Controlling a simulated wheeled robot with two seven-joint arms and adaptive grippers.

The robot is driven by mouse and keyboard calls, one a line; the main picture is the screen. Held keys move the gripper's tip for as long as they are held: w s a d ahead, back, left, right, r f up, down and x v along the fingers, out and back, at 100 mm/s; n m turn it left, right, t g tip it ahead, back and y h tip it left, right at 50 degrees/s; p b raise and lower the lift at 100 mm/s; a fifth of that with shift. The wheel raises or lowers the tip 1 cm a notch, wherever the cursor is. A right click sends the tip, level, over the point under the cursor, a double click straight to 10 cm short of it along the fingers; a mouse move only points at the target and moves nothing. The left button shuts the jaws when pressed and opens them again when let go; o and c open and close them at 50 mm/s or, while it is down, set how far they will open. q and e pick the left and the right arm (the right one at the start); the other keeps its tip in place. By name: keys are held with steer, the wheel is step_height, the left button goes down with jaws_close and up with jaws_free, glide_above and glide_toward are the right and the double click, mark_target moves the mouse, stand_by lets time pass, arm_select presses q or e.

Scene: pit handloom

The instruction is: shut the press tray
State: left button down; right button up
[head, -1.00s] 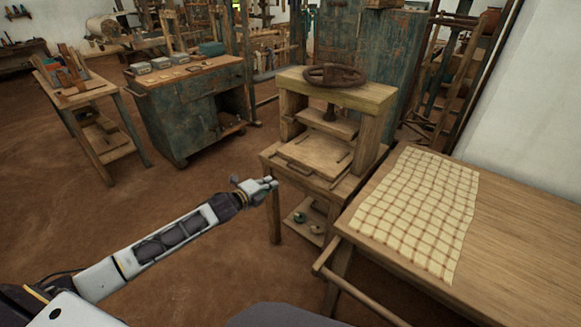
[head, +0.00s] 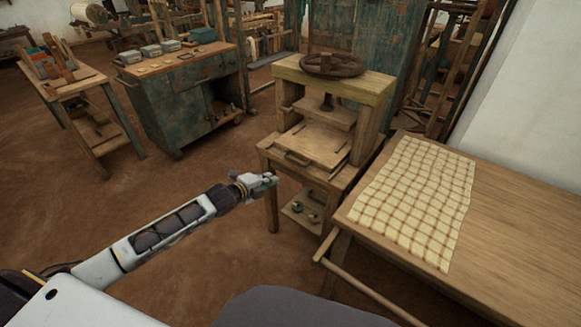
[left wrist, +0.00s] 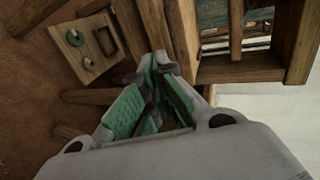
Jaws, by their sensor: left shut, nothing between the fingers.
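The wooden press (head: 330,100) stands at centre right in the head view, with a dark handwheel (head: 333,64) on top. Its press tray (head: 313,147) sticks out at the front, with a dark handle (head: 290,158) on its front edge. My left gripper (head: 272,178) is shut and empty, in front of the press and a little below and left of the tray handle as seen. In the left wrist view its fingers (left wrist: 160,62) are together, pointing toward the wooden frame. I cannot tell whether they touch it. My right gripper is not in view.
A wooden table (head: 510,230) with a checked cloth (head: 418,195) stands at the right. A lower shelf (head: 303,213) with small round items is under the press. A green cabinet (head: 190,100) stands at the left. Bare floor lies between them.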

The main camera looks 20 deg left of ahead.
arm_select(q)
steer(key=shift+w+r+b+x, duration=0.15)
steer(key=shift+r+b+x, duration=0.25)
steer(key=shift+x, duration=1.75)
steer(key=shift+w+r+b+x, duration=0.1)
steer(key=shift+r+b+x, duration=0.25)
steer(key=shift+x, duration=1.8)
steer(key=shift+w+r+b+x, duration=0.2)
steer(key=shift+b+x, duration=0.25)
steer(key=shift+x, duration=1.7)
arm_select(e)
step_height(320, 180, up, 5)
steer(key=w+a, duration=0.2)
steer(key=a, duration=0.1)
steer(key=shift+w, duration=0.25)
arm_select(q)
steer(key=shift+d, duration=0.2)
